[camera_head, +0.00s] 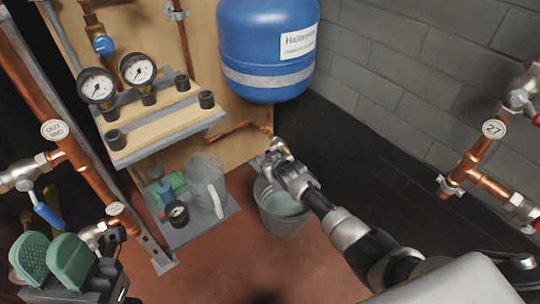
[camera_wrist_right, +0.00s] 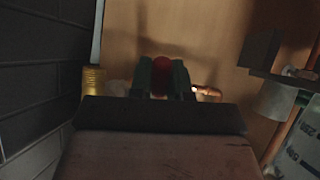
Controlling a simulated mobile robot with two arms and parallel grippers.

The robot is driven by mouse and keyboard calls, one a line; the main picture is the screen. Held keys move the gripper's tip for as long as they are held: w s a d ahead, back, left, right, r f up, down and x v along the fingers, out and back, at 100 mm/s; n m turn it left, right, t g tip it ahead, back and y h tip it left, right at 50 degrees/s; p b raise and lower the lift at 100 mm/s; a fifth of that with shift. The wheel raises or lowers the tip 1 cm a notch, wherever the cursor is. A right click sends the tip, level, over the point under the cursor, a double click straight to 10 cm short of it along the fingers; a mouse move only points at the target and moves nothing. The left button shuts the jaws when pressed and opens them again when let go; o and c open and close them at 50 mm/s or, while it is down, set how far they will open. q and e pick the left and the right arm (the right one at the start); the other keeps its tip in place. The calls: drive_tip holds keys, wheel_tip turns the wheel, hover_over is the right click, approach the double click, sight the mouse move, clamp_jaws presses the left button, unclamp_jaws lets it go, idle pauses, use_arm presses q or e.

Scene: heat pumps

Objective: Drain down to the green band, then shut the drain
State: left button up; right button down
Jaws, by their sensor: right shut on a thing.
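My right gripper (camera_head: 276,157) reaches the pipe end under the blue tank (camera_head: 266,45). In the right wrist view its green fingers (camera_wrist_right: 161,78) are shut on a red knob (camera_wrist_right: 161,64), in front of a copper pipe (camera_wrist_right: 207,91). A grey bucket (camera_head: 284,226) with pale liquid in it stands below my right gripper. Two round white gauges (camera_head: 97,86) (camera_head: 138,69) sit above the wooden shelf; I cannot make out a green band on either. My left gripper (camera_head: 50,262) is at the lower left, empty, with a gap between its green fingers.
A grey tray (camera_head: 186,234) holds a clear jug (camera_head: 206,180), a small black gauge (camera_head: 177,213) and a green item. Copper pipes with a blue-handled valve (camera_head: 46,210) stand at the left. More pipes with a tag marked 27 (camera_head: 492,129) run at the right. Reddish floor is clear in front.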

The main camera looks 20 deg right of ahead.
drive_tip(key=shift+s+r+p, duration=0.1)
drive_tip(key=shift+p, duration=0.2)
drive_tip(key=shift+g, duration=0.3)
drive_tip(key=c, duration=1.1)
unclamp_jaws()
